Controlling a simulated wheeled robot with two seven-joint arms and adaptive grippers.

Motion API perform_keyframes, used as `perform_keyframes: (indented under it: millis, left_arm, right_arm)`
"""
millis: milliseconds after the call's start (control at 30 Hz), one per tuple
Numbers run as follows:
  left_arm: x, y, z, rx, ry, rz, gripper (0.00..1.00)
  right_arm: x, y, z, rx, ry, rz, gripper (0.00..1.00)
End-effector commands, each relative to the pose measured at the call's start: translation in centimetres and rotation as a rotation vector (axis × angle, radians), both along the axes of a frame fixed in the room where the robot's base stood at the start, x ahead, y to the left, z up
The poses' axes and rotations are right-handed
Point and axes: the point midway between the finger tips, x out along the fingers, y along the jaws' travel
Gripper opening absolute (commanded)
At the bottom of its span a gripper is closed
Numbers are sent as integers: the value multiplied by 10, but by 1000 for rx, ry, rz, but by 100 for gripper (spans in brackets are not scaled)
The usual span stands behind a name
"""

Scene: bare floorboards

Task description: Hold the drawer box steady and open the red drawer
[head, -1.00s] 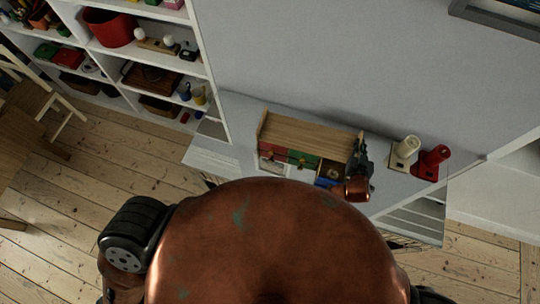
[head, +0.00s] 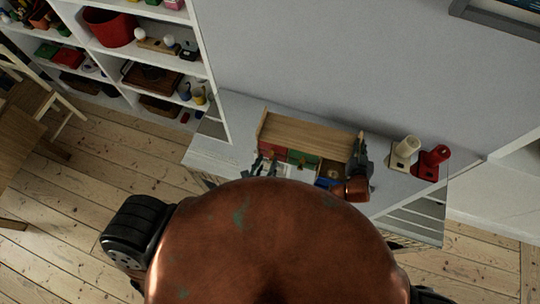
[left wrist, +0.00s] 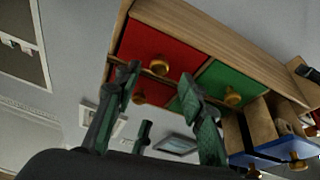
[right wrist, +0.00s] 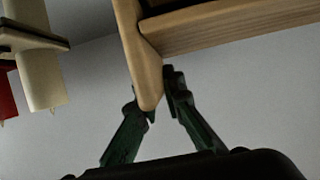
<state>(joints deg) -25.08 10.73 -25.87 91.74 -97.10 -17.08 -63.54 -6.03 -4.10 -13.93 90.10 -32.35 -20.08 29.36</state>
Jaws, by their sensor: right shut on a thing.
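The wooden drawer box (head: 305,134) stands on a pale surface against the wall. The red drawer (left wrist: 180,44) is closed at its upper left, with a round wooden knob (left wrist: 159,66); another red front shows below it. A green drawer (left wrist: 236,82) is beside it, and a blue drawer (left wrist: 268,151) is lower right. My left gripper (head: 264,165) is in front of the red drawer; in the left wrist view its fingers (left wrist: 160,84) are open, near the red knob and seemingly empty. My right gripper (right wrist: 152,96) is shut on the box's side panel (right wrist: 146,72), at its right end (head: 360,142).
A cream object (head: 405,150) and a red object (head: 431,162) on bases stand just right of the box. A shelf unit (head: 212,60) with many items is at the left. My own body hides the lower middle of the head view.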

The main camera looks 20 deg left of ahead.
Motion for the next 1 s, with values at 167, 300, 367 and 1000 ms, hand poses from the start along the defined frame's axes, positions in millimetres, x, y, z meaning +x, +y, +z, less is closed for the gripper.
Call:
perform_keyframes:
  millis: [167,300,367,1000]
  left_arm:
    - [25,-1,-10,-1,0,2,37]
    - [33,-1,-14,-2,1,1,37]
    - [35,-1,-14,-2,1,1,37]
    - [36,-1,-15,-2,1,1,12]
  right_arm:
    - [0,-1,1,-1,-1,-1,0]
    - [0,-1,1,-1,-1,-1,0]
    - [0,-1,1,-1,-1,-1,0]
    - [0,-1,1,-1,-1,-1,0]
